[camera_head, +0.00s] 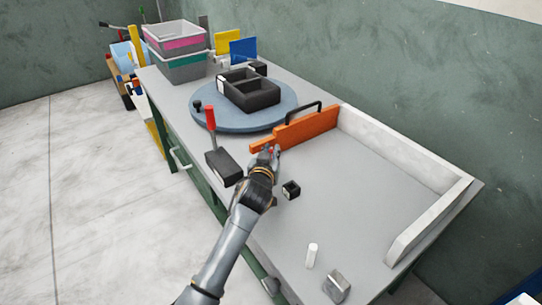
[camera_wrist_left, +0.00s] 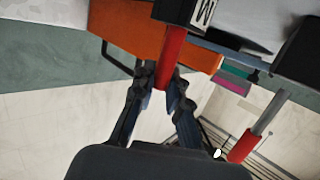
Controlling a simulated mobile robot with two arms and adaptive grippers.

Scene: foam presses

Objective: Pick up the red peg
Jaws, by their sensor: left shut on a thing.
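The red peg (camera_wrist_left: 172,48) is held between the fingertips of my left gripper (camera_wrist_left: 163,82) in the left wrist view. It runs from the fingers toward the top of that view. In the head view my left gripper (camera_head: 268,158) is over the table, just in front of the orange board (camera_head: 305,130). Only a small bit of red shows at its fingers there, so most of the peg is hidden. I cannot tell whether the peg is clear of the table. My right gripper is not in view.
A red-handled tool (camera_head: 211,118) stands by a dark block (camera_head: 222,166) left of my gripper. A small black cube (camera_head: 291,190) lies right of my wrist. A round blue turntable (camera_head: 236,121) bears a black tray. A white cylinder (camera_head: 312,254) stands near the front. The table's right middle is clear.

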